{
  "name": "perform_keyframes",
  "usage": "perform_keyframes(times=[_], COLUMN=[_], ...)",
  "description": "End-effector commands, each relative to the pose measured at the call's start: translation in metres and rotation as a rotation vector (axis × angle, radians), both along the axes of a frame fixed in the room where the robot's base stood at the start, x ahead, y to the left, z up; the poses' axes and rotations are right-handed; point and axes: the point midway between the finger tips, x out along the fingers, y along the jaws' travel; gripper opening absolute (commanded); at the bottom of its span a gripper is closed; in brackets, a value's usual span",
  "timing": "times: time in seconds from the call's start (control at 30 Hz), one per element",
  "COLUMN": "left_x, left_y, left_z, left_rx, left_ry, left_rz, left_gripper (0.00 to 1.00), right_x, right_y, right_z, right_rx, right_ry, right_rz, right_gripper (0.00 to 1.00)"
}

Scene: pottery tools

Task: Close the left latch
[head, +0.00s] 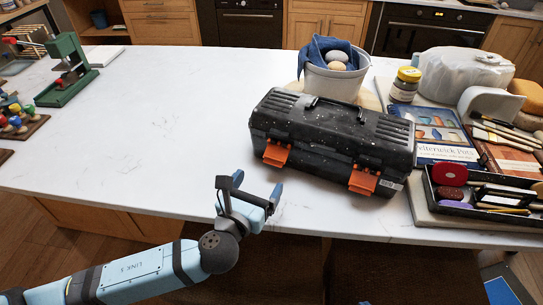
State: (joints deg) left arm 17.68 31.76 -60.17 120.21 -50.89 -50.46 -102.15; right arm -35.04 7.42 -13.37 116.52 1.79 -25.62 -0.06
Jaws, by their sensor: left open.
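The black toolbox (328,133) sits on the white counter with its lid down and its front facing me. Its orange left latch (276,154) and orange right latch (363,181) both stick outward from the front, below the lid edge. My left gripper (254,188) is open and empty, near the counter's front edge. It is in front of and slightly left of the left latch, apart from it. My right gripper is out of view.
A white bucket (333,84) with a blue cloth stands behind the toolbox. A jar (405,85), a book (440,137) and a black tool tray (485,208) crowd the right side. A green press (68,72) is at far left. The counter's left-middle (160,120) is clear.

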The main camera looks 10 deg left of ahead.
Motion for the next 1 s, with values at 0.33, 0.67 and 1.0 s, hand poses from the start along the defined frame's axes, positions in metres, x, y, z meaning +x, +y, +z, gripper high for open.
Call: perform_keyframes(times=[0.33,0.67,1.0], left_x=[0.068,0.091,0.091], left_y=[-0.02,-0.026,-0.026], left_z=[0.001,0.0,0.0], left_rx=[0.001,0.0,0.0], left_ry=[-0.001,0.001,0.001], left_rz=[0.0,-0.001,-0.001], left_gripper=[0.87,0.87,0.6], right_x=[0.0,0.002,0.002], right_y=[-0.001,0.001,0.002], right_z=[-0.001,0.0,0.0], right_rx=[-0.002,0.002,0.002], right_ry=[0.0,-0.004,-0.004], right_rz=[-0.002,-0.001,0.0], right_gripper=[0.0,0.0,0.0])
